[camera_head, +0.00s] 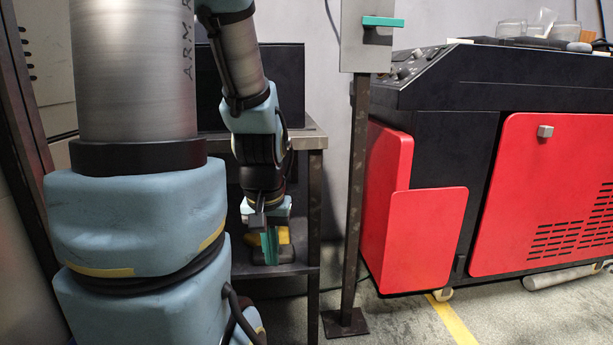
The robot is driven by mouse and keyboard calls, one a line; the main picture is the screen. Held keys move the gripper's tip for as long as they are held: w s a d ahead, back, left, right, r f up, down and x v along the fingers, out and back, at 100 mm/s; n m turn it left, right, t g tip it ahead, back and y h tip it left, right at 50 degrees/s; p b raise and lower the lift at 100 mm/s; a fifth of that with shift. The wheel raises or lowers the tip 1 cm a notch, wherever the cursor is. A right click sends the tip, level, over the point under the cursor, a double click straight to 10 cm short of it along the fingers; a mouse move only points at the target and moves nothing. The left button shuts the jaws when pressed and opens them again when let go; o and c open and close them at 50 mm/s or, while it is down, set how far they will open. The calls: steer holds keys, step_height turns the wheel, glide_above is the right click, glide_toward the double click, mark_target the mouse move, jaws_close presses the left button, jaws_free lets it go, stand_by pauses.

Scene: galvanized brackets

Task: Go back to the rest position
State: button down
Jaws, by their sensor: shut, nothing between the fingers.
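My arm comes down from the top of the view, with large blue-padded and metal links at the left. My gripper (269,246) hangs at the arm's end, pointing down, in front of the metal stand's lower part. Its fingers look teal and are shut, with nothing seen between them. A small yellow piece (284,236) shows just beside and behind the fingers; I cannot tell whether it touches them.
A metal stand (314,137) with a dark panel (288,75) is behind my arm. Right of it stands a post (357,200) carrying a plate with a teal handle (383,21). A red and black machine (547,190) fills the right. Some floor shows between.

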step_height(320, 180, up, 26)
steer(key=p, duration=2.3)
steer(key=shift+p, duration=0.3)
